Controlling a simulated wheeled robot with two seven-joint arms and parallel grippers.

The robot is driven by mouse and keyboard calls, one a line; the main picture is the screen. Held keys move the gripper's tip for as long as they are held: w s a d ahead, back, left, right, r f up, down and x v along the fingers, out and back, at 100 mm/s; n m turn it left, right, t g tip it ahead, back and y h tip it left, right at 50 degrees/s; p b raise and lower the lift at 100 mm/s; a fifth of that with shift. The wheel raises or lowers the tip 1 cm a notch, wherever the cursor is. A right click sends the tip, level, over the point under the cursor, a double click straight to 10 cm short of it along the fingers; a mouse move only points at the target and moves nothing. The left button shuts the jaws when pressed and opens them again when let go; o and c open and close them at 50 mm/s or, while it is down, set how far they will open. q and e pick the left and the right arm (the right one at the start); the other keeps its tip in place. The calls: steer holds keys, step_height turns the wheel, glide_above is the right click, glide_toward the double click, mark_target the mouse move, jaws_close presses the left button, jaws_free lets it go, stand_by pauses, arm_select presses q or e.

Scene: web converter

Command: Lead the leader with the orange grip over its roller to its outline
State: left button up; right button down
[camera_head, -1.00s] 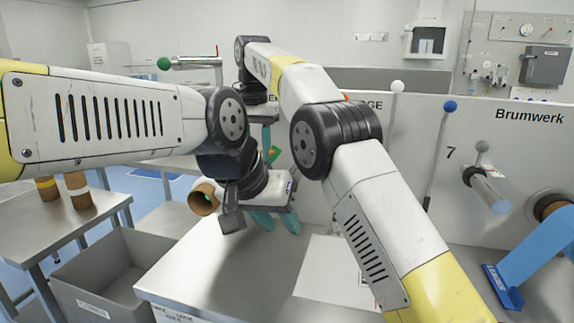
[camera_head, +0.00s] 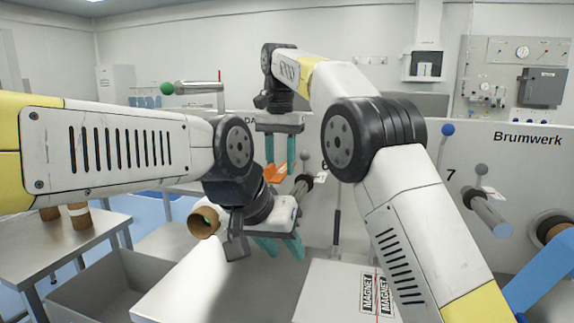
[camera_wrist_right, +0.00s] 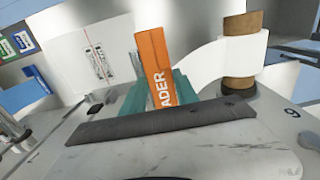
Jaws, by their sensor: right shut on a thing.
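My right gripper (camera_head: 280,155) is the upper one, with teal fingers shut on the orange grip (camera_head: 275,173) of the leader. In the right wrist view the orange grip (camera_wrist_right: 155,66) carries the letters "ADER" and stands up between the teal fingers. A white web (camera_wrist_right: 205,68) runs right from beside it to a brown roll (camera_wrist_right: 240,65). My left gripper (camera_head: 278,247) hangs lower over the table, fingers apart and nothing seen between them. A grey roller (camera_head: 302,186) stands out from the panel near the number 6. I cannot make out the outline.
A plate marked "MAGNET" (camera_head: 340,283) lies on the steel table (camera_head: 235,290), partly behind my right arm. Another roller (camera_head: 487,212) sits below the number 7. A blue part (camera_head: 537,268) is at the right edge. A grey bin (camera_head: 100,290) stands lower left.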

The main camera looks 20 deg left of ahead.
steer(key=d, duration=1.3)
glide_above(368, 294)
step_height(368, 294, down, 27)
steer(key=shift+w+r, duration=0.1)
steer(key=shift+r, duration=0.1)
steer(key=shift+f, duration=2.5)
steer(key=shift+f, duration=0.4)
stand_by(0.8)
steer(key=c, duration=0.9)
jaws_free()
steer(key=shift+o, duration=0.2)
